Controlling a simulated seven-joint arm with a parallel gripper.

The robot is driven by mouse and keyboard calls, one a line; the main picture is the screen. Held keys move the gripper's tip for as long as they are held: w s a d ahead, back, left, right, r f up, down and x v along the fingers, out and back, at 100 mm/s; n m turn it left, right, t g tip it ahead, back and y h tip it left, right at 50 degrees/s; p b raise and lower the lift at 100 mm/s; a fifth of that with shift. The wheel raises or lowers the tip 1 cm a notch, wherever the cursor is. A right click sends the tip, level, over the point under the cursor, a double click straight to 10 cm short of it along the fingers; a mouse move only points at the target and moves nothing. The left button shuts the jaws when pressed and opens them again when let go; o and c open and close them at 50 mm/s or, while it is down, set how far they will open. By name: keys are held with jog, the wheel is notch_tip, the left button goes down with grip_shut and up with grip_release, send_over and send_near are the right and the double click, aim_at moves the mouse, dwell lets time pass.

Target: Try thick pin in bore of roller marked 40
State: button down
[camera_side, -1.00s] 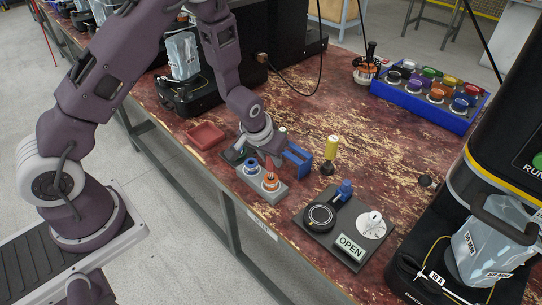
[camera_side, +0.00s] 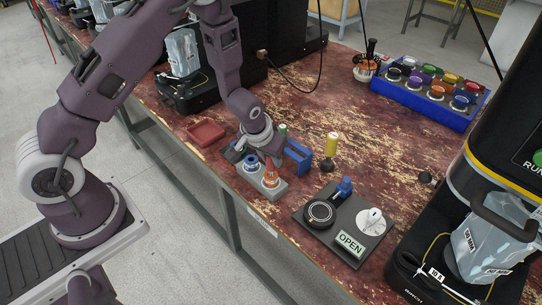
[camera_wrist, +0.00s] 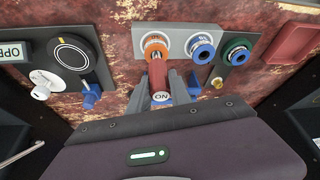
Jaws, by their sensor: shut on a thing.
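My gripper (camera_wrist: 163,92) is shut on a red pin (camera_wrist: 158,76), whose near end carries the letters "NO". The pin's far end meets an orange ring (camera_wrist: 157,45) on a light grey block (camera_wrist: 180,34); I cannot tell how deep it sits there. In the side view my gripper (camera_side: 268,159) is over that block, at the orange part (camera_side: 271,179). A blue roller (camera_wrist: 201,48) stands on the same block, with a small number tag beside it that I cannot read for sure. A green-and-blue roller (camera_wrist: 235,51) is on a dark holder beside it.
A plate with a black dial, a white knob and an "OPEN" sign (camera_side: 350,244) lies nearby. A yellow-topped tool (camera_side: 331,146) and a blue holder (camera_side: 298,156) stand close behind my gripper. A red tray (camera_side: 206,132) and a blue rack of coloured rollers (camera_side: 424,106) are farther off.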

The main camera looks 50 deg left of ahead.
jog(key=shift+f, duration=0.65)
dwell(0.4)
dwell(0.8)
jog(key=shift+r, duration=2.5)
